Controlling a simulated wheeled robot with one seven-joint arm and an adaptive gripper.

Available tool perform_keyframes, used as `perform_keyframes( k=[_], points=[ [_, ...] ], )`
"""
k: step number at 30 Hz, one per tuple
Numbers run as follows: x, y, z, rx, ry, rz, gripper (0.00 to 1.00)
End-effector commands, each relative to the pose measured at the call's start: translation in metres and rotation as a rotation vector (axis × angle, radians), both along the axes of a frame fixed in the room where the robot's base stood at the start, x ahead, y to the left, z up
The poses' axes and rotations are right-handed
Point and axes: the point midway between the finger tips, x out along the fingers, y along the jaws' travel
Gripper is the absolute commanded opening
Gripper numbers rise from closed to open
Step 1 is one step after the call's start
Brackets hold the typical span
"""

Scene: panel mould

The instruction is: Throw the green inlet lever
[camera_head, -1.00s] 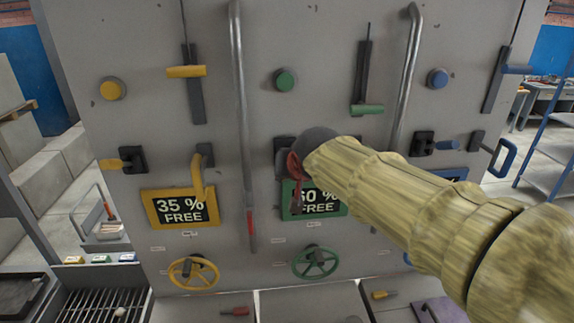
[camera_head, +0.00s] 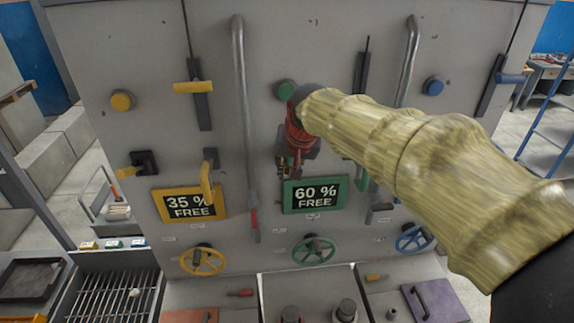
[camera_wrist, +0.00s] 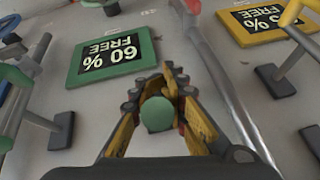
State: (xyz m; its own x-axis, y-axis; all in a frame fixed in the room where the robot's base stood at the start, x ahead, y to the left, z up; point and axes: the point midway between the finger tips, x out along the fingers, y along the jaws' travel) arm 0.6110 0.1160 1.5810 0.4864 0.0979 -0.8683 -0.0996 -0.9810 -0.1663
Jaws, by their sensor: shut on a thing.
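The green lever's round handle end (camera_wrist: 157,113) sits between the fingers of my gripper (camera_wrist: 170,76) in the wrist view. My gripper is shut on it. In the head view my gripper (camera_head: 290,165) is at the panel, above the green "60 % FREE" sign (camera_head: 314,194) and below the green button (camera_head: 285,90). There my gripper and arm hide the handle. The sign also shows upside down in the wrist view (camera_wrist: 113,56). Whether the lever has turned cannot be told.
A tall grey rail (camera_head: 243,120) stands left of my gripper, and another (camera_head: 407,65) stands to the right. The yellow hooked lever (camera_head: 208,178) is to the left. The green handwheel (camera_head: 314,250) is below the sign. My arm covers part of the panel's right side.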

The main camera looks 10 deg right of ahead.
Motion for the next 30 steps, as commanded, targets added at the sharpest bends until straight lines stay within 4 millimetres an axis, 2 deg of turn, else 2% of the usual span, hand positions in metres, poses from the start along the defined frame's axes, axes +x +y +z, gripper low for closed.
perform_keyframes(
  k=[1,11,12,21,24,30],
  points=[
    [0.0016,-0.0004,0.0050,0.002,-0.006,-0.001,0.00],
    [0.0014,-0.0003,0.0049,0.002,-0.006,-0.001,0.00],
    [0.0015,-0.0003,0.0051,0.002,-0.006,-0.001,0.14],
    [0.0004,0.0001,0.0024,0.001,0.000,0.000,0.31],
    [0.0003,0.0001,0.0019,0.001,0.001,0.000,0.35],
    [0.0001,0.0001,0.0012,0.001,0.002,-0.001,0.35]
  ],
)
